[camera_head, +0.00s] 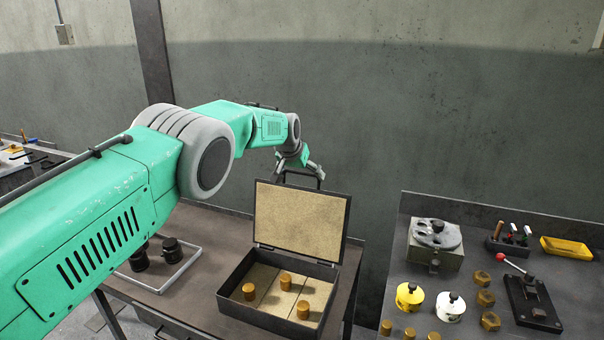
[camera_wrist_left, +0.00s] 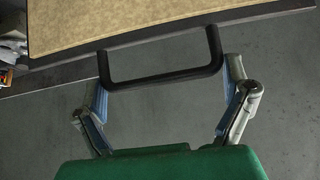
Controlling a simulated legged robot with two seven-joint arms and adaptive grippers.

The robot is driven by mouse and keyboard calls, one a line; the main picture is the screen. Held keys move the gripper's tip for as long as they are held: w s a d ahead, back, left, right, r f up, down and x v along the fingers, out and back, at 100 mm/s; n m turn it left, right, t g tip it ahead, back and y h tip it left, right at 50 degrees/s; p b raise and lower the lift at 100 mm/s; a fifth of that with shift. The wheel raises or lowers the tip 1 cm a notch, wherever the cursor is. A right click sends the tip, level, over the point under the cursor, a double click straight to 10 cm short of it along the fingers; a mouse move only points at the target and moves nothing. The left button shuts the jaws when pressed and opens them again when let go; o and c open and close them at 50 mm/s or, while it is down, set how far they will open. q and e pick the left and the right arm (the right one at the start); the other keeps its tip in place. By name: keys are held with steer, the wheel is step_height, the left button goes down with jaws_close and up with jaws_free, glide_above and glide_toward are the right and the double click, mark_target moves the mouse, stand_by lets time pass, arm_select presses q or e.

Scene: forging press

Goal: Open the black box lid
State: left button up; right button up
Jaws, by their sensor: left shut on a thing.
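The black box (camera_head: 281,311) sits on the brown table, and its lid (camera_head: 301,218) stands raised at the back edge, showing a tan lining. Several brass cylinders stand inside the box on tan panels. My left gripper (camera_head: 303,172) is at the lid's top edge, at the black handle (camera_head: 319,172). In the left wrist view the handle (camera_wrist_left: 160,79) lies between the two fingers of my left gripper (camera_wrist_left: 166,78), which are shut on it from its two sides. The lid's lining (camera_wrist_left: 150,27) shows above the handle. My right gripper is out of view.
A light tray (camera_head: 190,258) with dark cylindrical parts is left of the box. A grey table (camera_head: 400,260) at right, across a gap, holds a lever device (camera_head: 532,302), a yellow tray (camera_head: 567,248) and several brass nuts. The wall is behind.

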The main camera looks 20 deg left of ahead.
arm_select(q)
steer(key=shift+s+f, duration=0.25)
steer(key=shift+f, duration=0.4)
steer(key=o, duration=1.3)
steer(key=shift+o, duration=0.2)
steer(key=shift+w+a, duration=0.1)
steer(key=shift+w, duration=0.2)
steer(key=shift+r, duration=0.2)
steer(key=shift+s+r, duration=0.3)
steer(key=shift+r, duration=0.3)
steer(key=v, duration=1)
steer(key=shift+s, duration=0.1)
